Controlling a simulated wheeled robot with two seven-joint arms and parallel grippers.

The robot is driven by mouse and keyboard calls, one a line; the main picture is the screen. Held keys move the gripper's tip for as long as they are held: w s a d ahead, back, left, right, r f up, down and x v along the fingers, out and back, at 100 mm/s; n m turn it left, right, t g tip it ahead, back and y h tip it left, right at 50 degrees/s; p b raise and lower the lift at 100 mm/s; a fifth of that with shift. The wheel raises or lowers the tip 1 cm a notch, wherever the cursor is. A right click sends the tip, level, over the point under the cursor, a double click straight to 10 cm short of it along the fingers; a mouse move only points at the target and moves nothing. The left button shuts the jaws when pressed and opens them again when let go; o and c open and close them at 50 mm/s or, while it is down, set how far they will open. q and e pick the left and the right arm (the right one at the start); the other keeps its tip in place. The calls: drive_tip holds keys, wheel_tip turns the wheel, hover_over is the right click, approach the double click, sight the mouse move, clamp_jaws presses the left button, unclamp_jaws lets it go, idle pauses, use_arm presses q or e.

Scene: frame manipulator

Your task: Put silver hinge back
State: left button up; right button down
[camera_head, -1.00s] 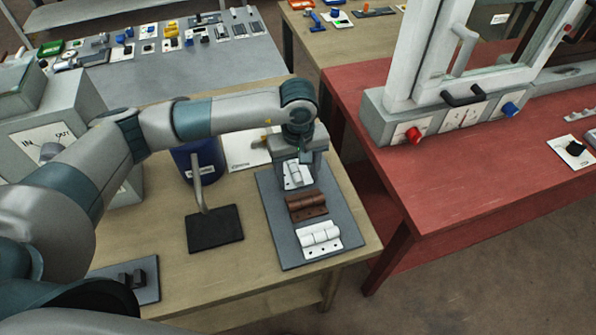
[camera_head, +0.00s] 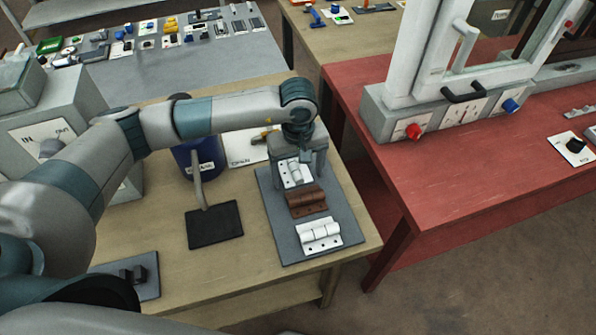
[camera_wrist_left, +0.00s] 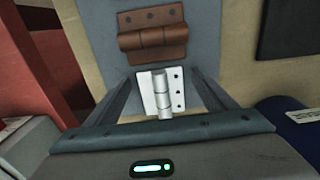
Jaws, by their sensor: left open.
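A silver hinge (camera_head: 295,173) lies at the far end of a grey board (camera_head: 275,218). It also shows in the left wrist view (camera_wrist_left: 161,92), turned relative to the brown hinge. My left gripper (camera_head: 299,170) is over it, pointing down. In the left wrist view its fingers (camera_wrist_left: 160,100) are spread, one on each side of the hinge, with gaps between. A brown hinge (camera_head: 307,201) lies in the middle of the board, and a white hinge (camera_head: 319,234) lies at the near end. My right gripper is not in view.
A black plate with an upright bent handle (camera_head: 214,228) stands left of the board. A blue container (camera_head: 202,160) and a white sign (camera_head: 246,147) are behind it. A red table (camera_head: 455,175) with a white frame stands to the right.

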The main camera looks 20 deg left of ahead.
sight(298, 175)
use_arm(q)
drive_tip(key=shift+r, duration=0.3)
wheel_tip(298, 175, up, 8)
drive_tip(key=b, duration=0.3)
drive_tip(key=shift+r+b, duration=0.2)
drive_tip(key=shift+b, duration=0.2)
drive_tip(key=shift+s+r+b, duration=0.2)
drive_tip(key=shift+r+b, duration=0.15)
drive_tip(key=shift+r, duration=1.15)
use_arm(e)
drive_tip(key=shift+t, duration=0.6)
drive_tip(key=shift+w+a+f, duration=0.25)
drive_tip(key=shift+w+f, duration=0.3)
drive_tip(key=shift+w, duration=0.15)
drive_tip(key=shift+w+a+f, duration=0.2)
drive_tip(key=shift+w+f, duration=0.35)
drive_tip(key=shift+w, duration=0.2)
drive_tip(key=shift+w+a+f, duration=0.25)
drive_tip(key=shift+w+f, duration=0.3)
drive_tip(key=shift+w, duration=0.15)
